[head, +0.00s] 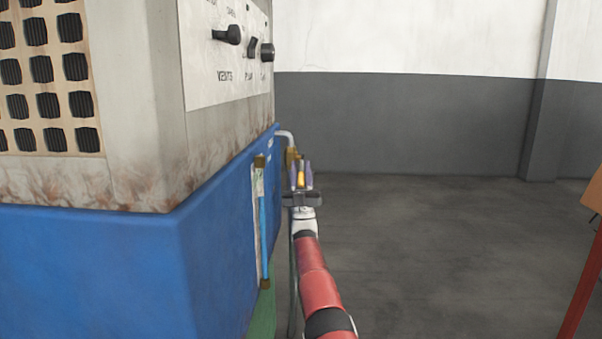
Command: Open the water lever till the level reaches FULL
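A yellow lever (301,172) shows beside a brass valve (291,157) on a pale pipe at the right side of the blue tank (220,235). My gripper (302,174) is at the lever, with its two purple-grey fingers on either side of it. I cannot tell whether the fingers press on it. A level gauge (264,235) stands upright on the tank side, with brown fittings at both ends. Its tube is blue from the bottom to just below a small pale label (259,182) near the top. The label's writing is too small to read.
A grey cabinet with a knob panel (228,60) sits above the tank. Open concrete floor (450,250) lies to the right, before a grey and white wall. An orange-red object (590,230) stands at the right edge.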

